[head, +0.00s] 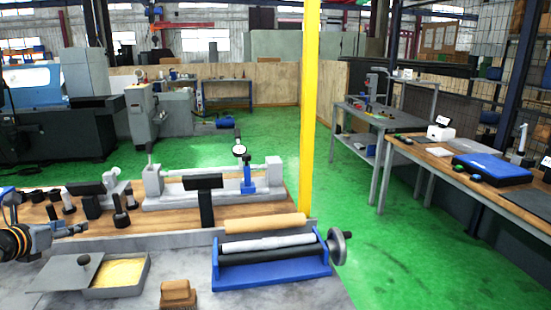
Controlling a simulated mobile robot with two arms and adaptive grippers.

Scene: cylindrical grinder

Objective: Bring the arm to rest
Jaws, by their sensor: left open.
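My left arm comes in at the left edge, with a dark round joint showing orange rings. My left gripper (76,229) is small in the picture, open, with nothing seen between its fingers. It is over the near left part of the bench, close to the dark fixtures, and I cannot tell whether it touches anything. My right gripper is not in view.
A lidded tray of yellow material (118,273), a brush (179,293) and a blue roller device (272,272) occupy the near bench. A grey bench centre with a dial gauge (240,150) stands behind. A yellow post (309,110) rises at right; green floor (330,265) lies beyond.

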